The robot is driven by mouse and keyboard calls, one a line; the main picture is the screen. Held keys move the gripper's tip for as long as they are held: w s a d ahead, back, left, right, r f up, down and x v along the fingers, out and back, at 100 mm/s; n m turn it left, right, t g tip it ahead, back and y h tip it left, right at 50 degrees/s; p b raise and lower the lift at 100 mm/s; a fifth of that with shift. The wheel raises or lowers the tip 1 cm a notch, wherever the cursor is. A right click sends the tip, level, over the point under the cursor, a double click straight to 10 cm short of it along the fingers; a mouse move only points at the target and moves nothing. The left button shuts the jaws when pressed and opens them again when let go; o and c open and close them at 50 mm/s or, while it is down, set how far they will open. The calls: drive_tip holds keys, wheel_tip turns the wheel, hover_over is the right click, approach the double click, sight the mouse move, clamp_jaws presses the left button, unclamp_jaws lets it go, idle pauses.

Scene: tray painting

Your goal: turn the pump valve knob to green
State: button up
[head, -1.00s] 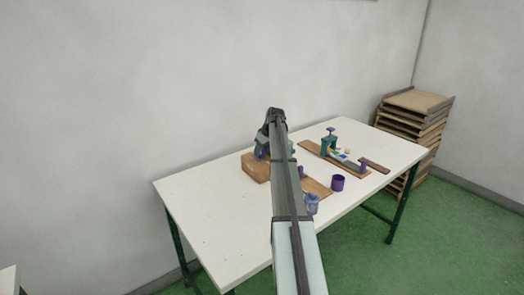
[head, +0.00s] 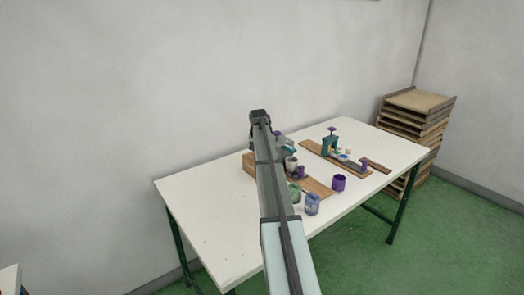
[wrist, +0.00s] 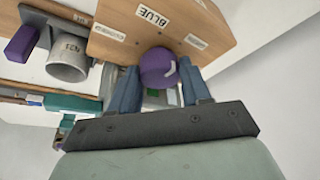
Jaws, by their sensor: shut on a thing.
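The purple knob (wrist: 158,68) is on the face of a wooden panel (wrist: 122,38) in the wrist view, with a pale pointer mark on its right part. A label reading BLUE is on the panel above it; two smaller labels are to its left and right, too small to read. My gripper (wrist: 160,78) has its two blue fingers on either side of the knob, shut on it. In the head view my arm covers the knob; a wooden block (head: 249,164) shows beside the arm.
In the head view a grey cup (head: 290,165), a green jar (head: 294,193), a bluish jar (head: 312,204) and a purple cup (head: 338,183) stand right of my arm. A teal clamp (head: 329,146) is farther back. The table's left part (head: 205,205) is clear.

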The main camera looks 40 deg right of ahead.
drive_tip(key=m+g, duration=0.1)
drive_tip(key=m, duration=0.4)
drive_tip(key=shift+w+a+g+h, duration=0.1)
drive_tip(key=shift+w+g+h, duration=0.05)
drive_tip(key=shift+g+h, duration=0.25)
drive_tip(key=shift+m, duration=0.4)
drive_tip(key=o, duration=0.8)
drive_tip(key=shift+c, duration=0.2)
drive_tip(key=v, duration=1.3)
drive_tip(key=shift+a+r, duration=0.25)
drive_tip(key=shift+r, duration=0.15)
drive_tip(key=shift+a+f, duration=0.1)
